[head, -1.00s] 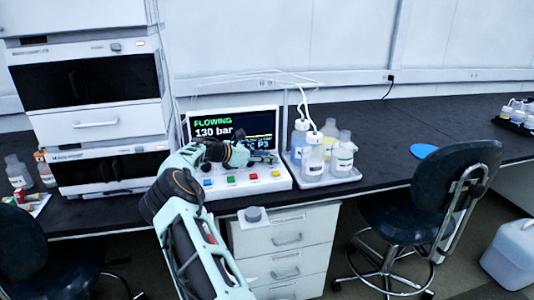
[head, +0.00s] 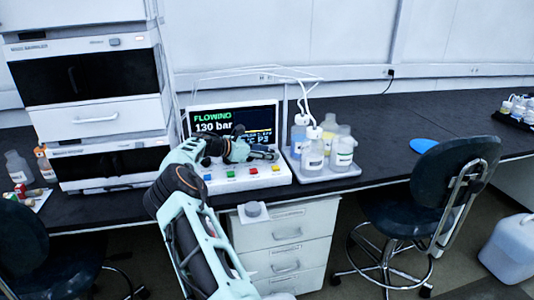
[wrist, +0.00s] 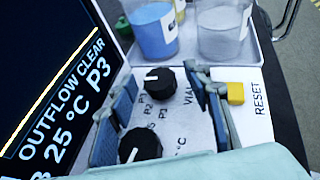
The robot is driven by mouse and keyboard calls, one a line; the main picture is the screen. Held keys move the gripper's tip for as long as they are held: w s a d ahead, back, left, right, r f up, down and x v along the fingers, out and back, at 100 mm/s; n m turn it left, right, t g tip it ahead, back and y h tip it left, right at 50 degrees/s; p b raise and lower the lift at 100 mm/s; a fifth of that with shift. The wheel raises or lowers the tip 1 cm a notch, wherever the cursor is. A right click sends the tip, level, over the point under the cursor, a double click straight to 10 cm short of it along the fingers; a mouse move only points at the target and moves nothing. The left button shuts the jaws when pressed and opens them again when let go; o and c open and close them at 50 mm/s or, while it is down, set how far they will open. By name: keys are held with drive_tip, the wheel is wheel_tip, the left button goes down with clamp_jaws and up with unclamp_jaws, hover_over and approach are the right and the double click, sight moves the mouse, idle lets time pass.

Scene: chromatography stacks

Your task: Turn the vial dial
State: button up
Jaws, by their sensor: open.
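The vial dial (wrist: 158,81), a black round knob, is on the white panel in the wrist view, by the labels VIAL, P1, P2 and P3. Its white mark points roughly left in the picture. A second black knob (wrist: 140,147), near a °C label, is closer to the camera. My gripper (wrist: 163,80) is open, with one blue-padded finger left of the vial dial and one right of it, with gaps on both sides. In the head view my gripper (head: 262,155) is over the right part of the console (head: 240,182) and hides the knobs.
A yellow button (wrist: 235,93) beside RESET is close to the right finger.

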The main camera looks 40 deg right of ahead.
drive_tip(key=v, duration=1.2)
